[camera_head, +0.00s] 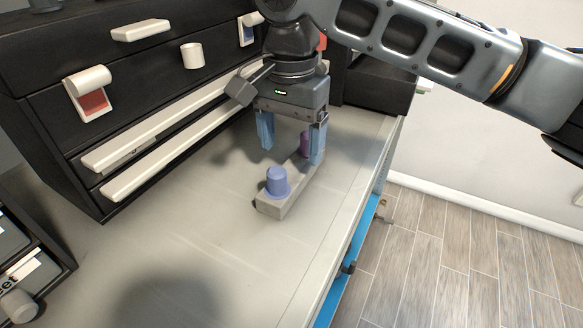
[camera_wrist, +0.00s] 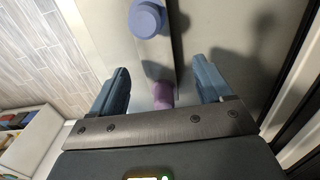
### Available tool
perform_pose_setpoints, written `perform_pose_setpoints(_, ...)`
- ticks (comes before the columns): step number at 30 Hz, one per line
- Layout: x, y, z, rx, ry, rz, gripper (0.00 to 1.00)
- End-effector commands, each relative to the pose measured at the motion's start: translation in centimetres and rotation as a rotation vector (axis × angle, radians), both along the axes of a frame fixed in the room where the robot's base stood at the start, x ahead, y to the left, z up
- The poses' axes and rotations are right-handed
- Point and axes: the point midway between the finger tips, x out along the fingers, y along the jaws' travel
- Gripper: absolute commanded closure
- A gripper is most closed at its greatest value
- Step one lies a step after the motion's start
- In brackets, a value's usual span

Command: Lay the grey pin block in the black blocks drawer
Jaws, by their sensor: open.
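The grey pin block (camera_head: 287,204) lies on the grey worktop, a long bar with a blue peg (camera_head: 277,181) at its near end and a purple peg (camera_head: 305,145) towards the far end. My gripper (camera_head: 291,152) is open, pointing down over the far part of the block. In the wrist view the block (camera_wrist: 158,58) runs between the two spread fingers (camera_wrist: 160,76), with the purple peg (camera_wrist: 162,92) close to the gripper body. The black drawer unit (camera_head: 60,119) stands at the left and back; its drawers look shut, and I cannot tell which is the blocks drawer.
The drawer fronts carry white handles, long white rails (camera_head: 160,130), a red label (camera_head: 93,101) and a blue label (camera_head: 248,31). Another black unit (camera_head: 30,245) is at lower left. The worktop (camera_head: 200,240) in front is clear; its right edge drops to a wooden floor (camera_head: 430,250).

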Motion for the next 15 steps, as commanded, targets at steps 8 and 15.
perform_pose_setpoints(8,0.0,-0.7,-3.3,-0.003,0.001,-0.001,0.21)
perform_pose_setpoints(15,0.0,-0.6,-5.5,-0.001,0.000,-0.001,0.21)
